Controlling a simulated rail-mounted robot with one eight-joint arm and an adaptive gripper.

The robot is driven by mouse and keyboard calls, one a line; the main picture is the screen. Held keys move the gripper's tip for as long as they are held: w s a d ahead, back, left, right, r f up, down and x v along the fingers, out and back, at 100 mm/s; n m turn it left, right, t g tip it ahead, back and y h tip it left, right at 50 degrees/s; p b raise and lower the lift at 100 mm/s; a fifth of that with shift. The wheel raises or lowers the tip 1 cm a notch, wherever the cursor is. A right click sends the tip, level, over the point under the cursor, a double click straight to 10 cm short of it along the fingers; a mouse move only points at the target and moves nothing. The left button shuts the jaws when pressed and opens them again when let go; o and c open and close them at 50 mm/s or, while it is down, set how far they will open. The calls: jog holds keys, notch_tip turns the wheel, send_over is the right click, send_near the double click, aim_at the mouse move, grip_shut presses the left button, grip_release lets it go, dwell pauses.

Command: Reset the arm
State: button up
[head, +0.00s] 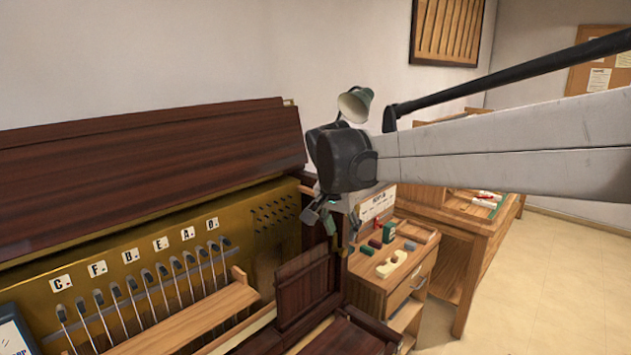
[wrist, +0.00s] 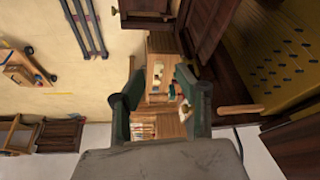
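My gripper (head: 326,222) hangs from the dark wrist at the end of my light grey arm, which reaches in from the right in the head view. It is in the air in front of the small wooden cabinet, at the right end of the piano. In the wrist view my gripper (wrist: 157,72) shows two dark green fingers spread apart, with nothing held between them. The cabinet and its small items show in the gap, farther away. In the head view the fingertips are small and partly lost against the background.
The open piano (head: 150,135) has a brass panel with lettered tiles (head: 132,256) and several hammers (head: 145,283). The wooden cabinet (head: 418,262) carries small coloured blocks (head: 389,232). A green lamp (head: 355,104) stands behind my wrist. A wooden desk (head: 482,232) is at right; the floor there is clear.

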jog(key=s+d+r+n, duration=0.1)
jog(key=s+d+n, duration=0.1)
jog(key=s+d, duration=0.55)
jog(key=s+d+f+n+t, duration=0.1)
jog(key=s+d+f, duration=0.1)
jog(key=s, duration=0.5)
jog(key=s+d+f+n+t+y+b, duration=0.1)
jog(key=s+f, duration=0.3)
jog(key=s, duration=0.4)
jog(key=s+d+f+n+t, duration=0.1)
jog(key=s+d+f, duration=0.2)
jog(key=s, duration=0.5)
jog(key=shift+s+d+f+n+y+b, duration=0.15)
jog(key=shift+s+d+n+y+b, duration=0.15)
jog(key=shift+d+b, duration=0.1)
